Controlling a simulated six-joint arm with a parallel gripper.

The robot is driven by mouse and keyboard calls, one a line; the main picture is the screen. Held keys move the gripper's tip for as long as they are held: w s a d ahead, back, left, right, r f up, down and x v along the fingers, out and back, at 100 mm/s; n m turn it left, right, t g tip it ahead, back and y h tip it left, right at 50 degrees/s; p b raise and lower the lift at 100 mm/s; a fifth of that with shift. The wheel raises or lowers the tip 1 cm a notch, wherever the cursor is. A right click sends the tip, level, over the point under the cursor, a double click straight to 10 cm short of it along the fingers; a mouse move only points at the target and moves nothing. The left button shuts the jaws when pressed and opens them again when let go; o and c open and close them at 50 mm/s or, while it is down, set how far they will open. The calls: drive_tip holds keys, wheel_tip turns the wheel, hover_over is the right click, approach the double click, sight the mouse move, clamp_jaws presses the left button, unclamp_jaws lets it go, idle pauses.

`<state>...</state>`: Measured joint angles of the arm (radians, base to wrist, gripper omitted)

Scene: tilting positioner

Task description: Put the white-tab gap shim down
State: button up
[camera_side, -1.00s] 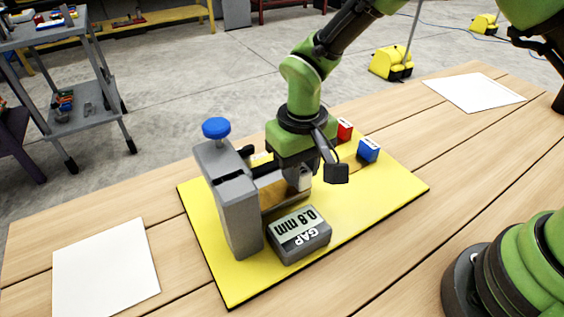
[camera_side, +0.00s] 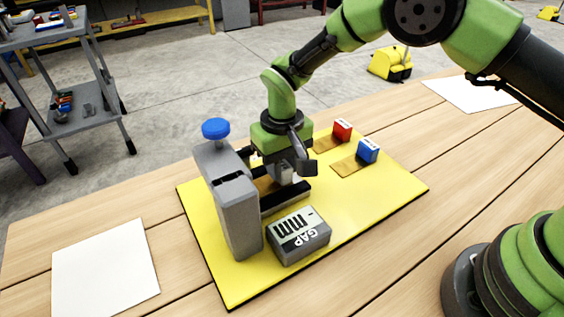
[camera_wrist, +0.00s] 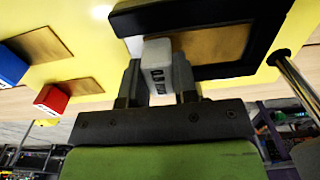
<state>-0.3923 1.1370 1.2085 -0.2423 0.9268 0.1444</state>
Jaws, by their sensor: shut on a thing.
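The white-tab gap shim (camera_wrist: 158,66) is a brass strip with a white block tab. My gripper (camera_side: 288,174) is shut on the tab, with one finger on each side in the wrist view (camera_wrist: 160,82). The brass part (camera_wrist: 212,44) lies within the outline of a black-rimmed tray (camera_wrist: 262,40); whether it touches the tray floor I cannot tell. In the side view the tray's black rim (camera_side: 285,198) shows below my gripper, behind the gauge box, and my gripper hides much of the shim.
A grey clamp stand (camera_side: 237,205) with a blue knob (camera_side: 216,128) stands left of my gripper. The gauge box (camera_side: 298,236) is in front. Red-tab (camera_side: 342,130) and blue-tab (camera_side: 368,150) shims lie to the right on the yellow mat (camera_side: 385,190). The mat's right front is clear.

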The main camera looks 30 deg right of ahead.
drive_tip(key=shift+f, duration=0.1)
drive_tip(key=o, duration=1)
